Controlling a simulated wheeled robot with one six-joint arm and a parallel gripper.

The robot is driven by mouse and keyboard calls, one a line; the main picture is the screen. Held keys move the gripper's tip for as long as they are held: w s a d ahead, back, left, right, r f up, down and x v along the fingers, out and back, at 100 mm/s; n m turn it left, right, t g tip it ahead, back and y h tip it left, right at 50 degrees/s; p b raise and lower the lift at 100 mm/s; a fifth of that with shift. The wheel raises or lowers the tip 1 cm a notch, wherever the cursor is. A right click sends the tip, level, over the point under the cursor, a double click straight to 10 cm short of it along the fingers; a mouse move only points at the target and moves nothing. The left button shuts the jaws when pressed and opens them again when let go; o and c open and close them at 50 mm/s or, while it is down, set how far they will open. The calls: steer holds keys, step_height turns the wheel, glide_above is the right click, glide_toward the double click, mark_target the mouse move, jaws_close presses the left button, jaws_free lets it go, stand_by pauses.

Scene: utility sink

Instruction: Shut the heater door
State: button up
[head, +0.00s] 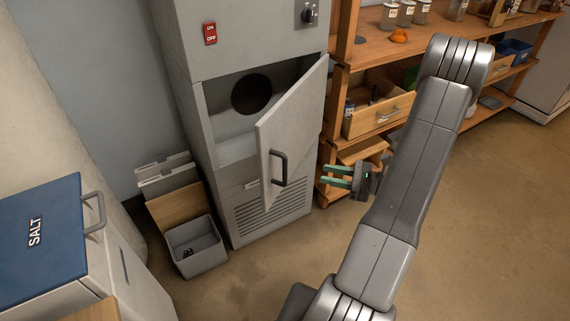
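The heater (183,66) is a tall grey cabinet standing at the back, left of the picture's middle. Its grey door (300,122) stands partly open, hinged on the right, with its free left edge swung out towards me. A dark curved handle (279,168) is on the door's outer face near that edge. Behind the door a compartment with a round dark opening (251,94) shows. My gripper (326,177) has two green fingers pointing left, with a gap between them and nothing seen in it. In the picture it is right of the handle, apart from it.
A wooden shelf (433,44) with jars and an open drawer (378,115) stands right of the heater. A grey bin (196,246) is on the floor at its left. A white chest with a blue SALT lid (40,243) is at the left. Floor at right is clear.

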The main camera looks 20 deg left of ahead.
glide_above(285, 181)
steer(key=shift+w+a+p, duration=0.25)
steer(key=shift+w+p, duration=0.1)
steer(key=shift+p, duration=0.1)
jaws_close()
